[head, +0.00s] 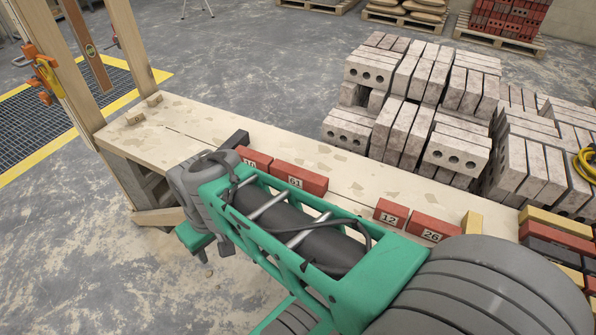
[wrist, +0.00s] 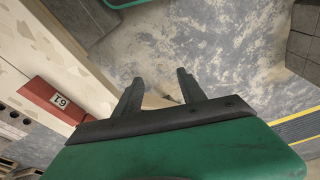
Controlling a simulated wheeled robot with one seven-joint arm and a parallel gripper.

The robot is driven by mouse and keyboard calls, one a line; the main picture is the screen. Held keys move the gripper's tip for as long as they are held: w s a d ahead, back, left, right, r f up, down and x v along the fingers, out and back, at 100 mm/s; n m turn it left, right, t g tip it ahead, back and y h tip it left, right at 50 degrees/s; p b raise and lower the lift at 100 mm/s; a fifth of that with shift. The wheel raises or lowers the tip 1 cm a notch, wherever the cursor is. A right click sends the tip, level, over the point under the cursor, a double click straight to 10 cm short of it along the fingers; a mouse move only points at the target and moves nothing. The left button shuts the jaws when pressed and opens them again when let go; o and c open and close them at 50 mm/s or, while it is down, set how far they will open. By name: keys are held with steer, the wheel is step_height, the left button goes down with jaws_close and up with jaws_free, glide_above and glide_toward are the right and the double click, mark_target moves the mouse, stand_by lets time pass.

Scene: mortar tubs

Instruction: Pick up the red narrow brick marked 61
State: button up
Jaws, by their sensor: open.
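The red narrow brick marked 61 (head: 300,178) lies on the wooden bench, just beyond my arm in the head view. In the wrist view the brick marked 61 (wrist: 50,98) is at the left, outside the jaws, with its label showing. My gripper (wrist: 156,76) is open and empty in the wrist view, its two dark fingers spread over the floor beside the bench. My gripper's fingers do not show in the head view.
A red brick (head: 254,157) adjoins the 61 brick's left end, with a dark block (head: 236,140) behind. Red bricks marked 12 (head: 391,214) and 26 (head: 432,227) lie right on the bench (head: 200,118). Grey bricks (head: 405,135) are stacked behind. A wooden post (head: 72,75) rises left.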

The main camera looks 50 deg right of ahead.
steer(key=shift+o, duration=1.4)
steer(key=w+d+r, duration=0.1)
steer(key=w+d, duration=0.5)
steer(key=d, duration=0.1)
steer(key=shift+w+d+n+p, duration=0.15)
steer(key=shift+w+n+p, duration=0.2)
steer(key=shift+p, duration=0.1)
steer(key=shift+o, duration=0.3)
steer(key=w+d, duration=0.3)
steer(key=d, duration=0.4)
steer(key=shift+f+y+p, duration=0.3)
steer(key=shift+f, duration=0.05)
steer(key=n+t+p, duration=0.1)
steer(key=n+t, duration=0.1)
glide_toward(299, 172)
steer(key=f, duration=0.1)
steer(key=w+f, duration=0.1)
steer(key=shift+f+y, duration=0.3)
steer(key=shift+f, duration=0.1)
steer(key=x, duration=0.7)
steer(key=shift+w+f, duration=0.1)
steer(key=shift+f, duration=0.1)
steer(key=shift+c, duration=0.3)
